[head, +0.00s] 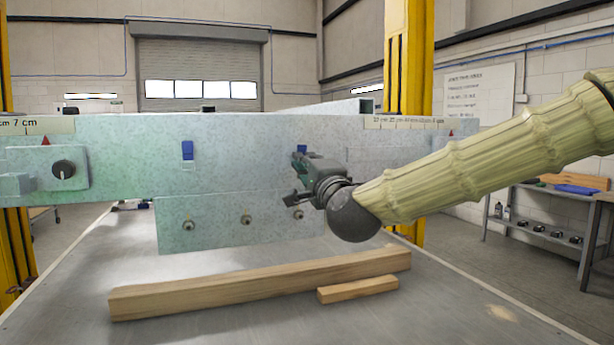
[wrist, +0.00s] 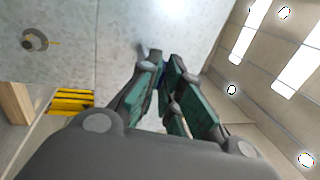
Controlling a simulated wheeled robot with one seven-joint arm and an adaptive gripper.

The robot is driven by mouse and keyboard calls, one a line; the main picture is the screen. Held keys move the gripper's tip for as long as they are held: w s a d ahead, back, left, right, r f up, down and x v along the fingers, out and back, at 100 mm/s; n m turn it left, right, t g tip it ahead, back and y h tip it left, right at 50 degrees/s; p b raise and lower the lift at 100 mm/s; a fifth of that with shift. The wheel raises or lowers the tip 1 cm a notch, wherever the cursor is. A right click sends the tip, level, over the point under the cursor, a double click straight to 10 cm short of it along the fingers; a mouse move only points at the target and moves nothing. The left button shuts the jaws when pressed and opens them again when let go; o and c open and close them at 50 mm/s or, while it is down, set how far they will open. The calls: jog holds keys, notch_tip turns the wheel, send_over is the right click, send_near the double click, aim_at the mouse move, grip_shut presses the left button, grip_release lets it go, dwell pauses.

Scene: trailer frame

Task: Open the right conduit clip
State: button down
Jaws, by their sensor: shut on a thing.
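The trailer frame is a pale green, speckled beam (head: 250,140) across the head view. The left conduit clip (head: 187,150) is a small blue piece on its face. My gripper (head: 298,165) is at the beam's face to the right of that clip and covers the spot there in the head view. In the wrist view, the green-padded fingers of my gripper (wrist: 166,68) are closed around a small dark blue piece (wrist: 163,80), which I take as the right conduit clip. Most of it is hidden by the fingers, so its angle cannot be told.
A lower plate (head: 220,235) with several bolts hangs below the beam. A black knob (head: 63,168) sits on the beam's left end. A long timber (head: 250,287) and a short timber (head: 358,289) lie on the grey surface below. A yellow post (head: 424,60) stands behind.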

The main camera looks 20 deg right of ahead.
jog(key=shift+b, duration=0.35)
jog(key=shift+f, duration=0.1)
jog(key=c, duration=1.6)
grip_release()
jog(key=shift+s, duration=0.15)
jog(key=v, duration=1.1)
jog(key=shift+s+f, duration=0.25)
jog(key=shift+d+f, duration=0.1)
jog(key=shift+d, duration=0.05)
